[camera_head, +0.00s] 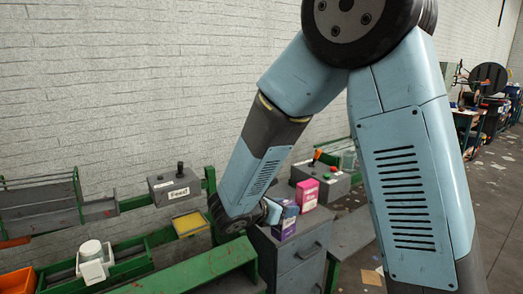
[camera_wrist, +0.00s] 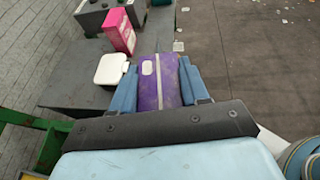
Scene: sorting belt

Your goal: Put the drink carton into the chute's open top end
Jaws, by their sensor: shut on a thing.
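My gripper (camera_wrist: 165,82) is shut on a purple carton (camera_wrist: 158,92) with a pale stripe; its blue fingers press on both sides. A green-edged grey channel (camera_head: 190,272) runs along the bottom of the head view, left of the carton; I cannot tell whether this is the chute. No open top end can be made out.
A pink box (camera_head: 307,195) stands on the grey cabinet (camera_head: 298,262), near a grey control box (camera_head: 325,180). A white lidded container (camera_wrist: 111,69) is left of the carton in the wrist view. A yellow tray (camera_head: 190,223) and an orange bin (camera_head: 18,281) are at left. Open floor lies right.

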